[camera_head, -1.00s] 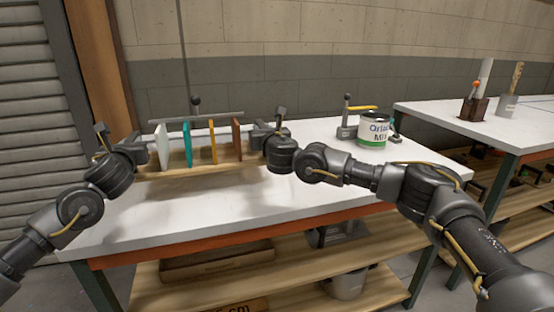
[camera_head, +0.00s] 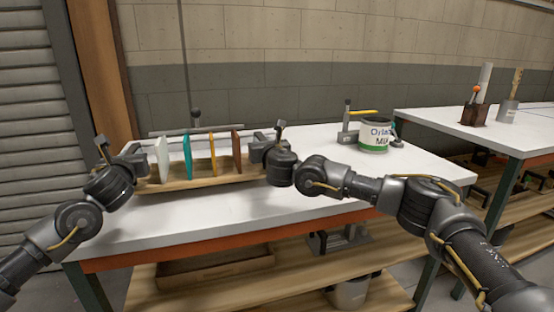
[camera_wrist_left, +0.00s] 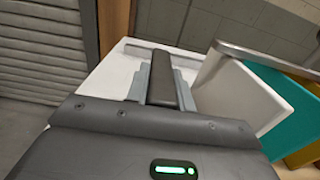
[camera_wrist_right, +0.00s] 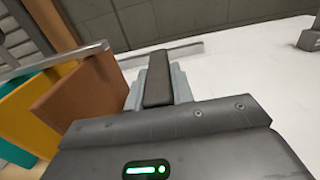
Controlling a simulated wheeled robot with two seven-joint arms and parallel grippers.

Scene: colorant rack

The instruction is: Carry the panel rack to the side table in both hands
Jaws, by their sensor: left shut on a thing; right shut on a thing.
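The panel rack (camera_head: 205,177) has a wooden base and upright panels: white (camera_head: 163,160), teal (camera_head: 188,158), yellow (camera_head: 212,157) and brown (camera_head: 236,152). It is upright over the white worktable. I cannot tell whether its base touches the top. My left gripper (camera_head: 141,157) is shut at the rack's left end, beside the white panel, which also shows in the left wrist view (camera_wrist_left: 240,98). My right gripper (camera_head: 258,146) is shut at the right end, beside the brown panel, also in the right wrist view (camera_wrist_right: 85,105). The grasped parts are mostly hidden. The side table (camera_head: 440,118) stands at the right.
A paint can (camera_head: 375,136) and a grey device with a yellow lever (camera_head: 350,125) stand on the worktable (camera_head: 250,212), right of the rack.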

